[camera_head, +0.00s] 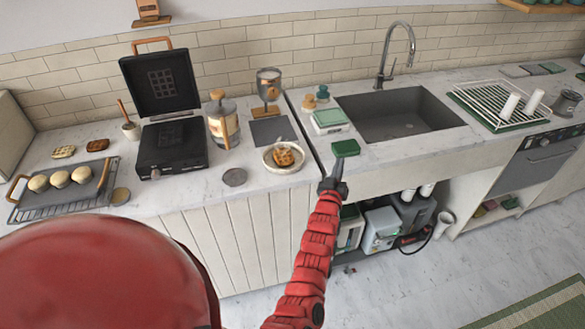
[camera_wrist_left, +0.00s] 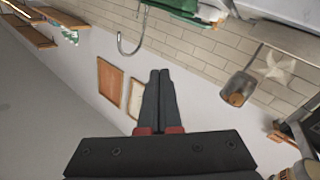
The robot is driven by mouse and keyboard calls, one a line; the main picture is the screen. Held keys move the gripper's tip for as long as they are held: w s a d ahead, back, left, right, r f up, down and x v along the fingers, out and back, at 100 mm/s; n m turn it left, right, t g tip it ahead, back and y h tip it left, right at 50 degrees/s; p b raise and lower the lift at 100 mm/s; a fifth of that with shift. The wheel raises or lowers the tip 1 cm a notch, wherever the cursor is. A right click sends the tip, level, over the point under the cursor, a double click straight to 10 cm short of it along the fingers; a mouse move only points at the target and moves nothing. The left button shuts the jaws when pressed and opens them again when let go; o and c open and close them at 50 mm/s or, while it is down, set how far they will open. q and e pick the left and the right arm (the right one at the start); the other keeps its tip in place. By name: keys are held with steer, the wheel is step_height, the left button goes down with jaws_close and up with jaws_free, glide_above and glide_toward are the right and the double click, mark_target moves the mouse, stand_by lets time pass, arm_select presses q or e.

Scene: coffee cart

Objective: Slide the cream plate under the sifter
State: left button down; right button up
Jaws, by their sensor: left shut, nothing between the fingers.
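The cream plate (camera_head: 268,164) holds a waffle (camera_head: 285,157) and sits near the counter's front edge. What looks like the sifter (camera_head: 269,82), a clear cup on a wooden-coloured stand, stands behind it. A dark square mat (camera_head: 272,131) lies between them, and the plate is in front of the stand rather than beneath the cup. My left gripper (camera_head: 338,170) is to the right of the plate, apart from it, at the counter's front edge below the sink side. Its fingers are shut and empty, also in the left wrist view (camera_wrist_left: 161,78). My right gripper is out of view.
A green sponge (camera_head: 346,147) lies just beyond my left gripper. A jar with a wooden knob (camera_head: 223,124) and an open waffle iron (camera_head: 171,146) stand left of the plate. A grey disc (camera_head: 234,177) lies left of the plate. The sink (camera_head: 403,125) is at right.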

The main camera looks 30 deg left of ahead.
arm_select(q)
steer(key=w+a+n+g+h+p, duration=0.1)
steer(key=w+a+g+h+p, duration=0.1)
steer(key=w+a+g, duration=0.35)
steer(key=s+a+r+n+g+h+p, duration=0.1)
steer(key=s+a+r+g, duration=0.1)
steer(key=s+g, duration=0.45)
steer(key=s+a+r+g, duration=0.15)
steer(key=s+g, duration=0.25)
steer(key=s, duration=0.5)
glide_toward(290, 177)
steer(key=shift+s+d, duration=1.1)
steer(key=shift+s, duration=0.35)
steer(key=p+x, duration=0.1)
steer(key=x, duration=0.1)
steer(key=p+x, duration=0.1)
steer(key=x, duration=0.1)
steer(key=p+x, duration=0.1)
steer(key=x, duration=0.1)
steer(key=shift+w+d+f, duration=0.1)
steer(key=shift+d+f, duration=0.1)
steer(key=shift+d, duration=0.05)
steer(key=shift+w+a, duration=0.6)
steer(key=shift+a, duration=0.1)
steer(key=shift+w+a+f, duration=0.1)
steer(key=shift+w+a, duration=0.2)
steer(key=shift+a, duration=0.2)
steer(key=shift+w+a, duration=0.35)
steer(key=shift+w, duration=0.05)
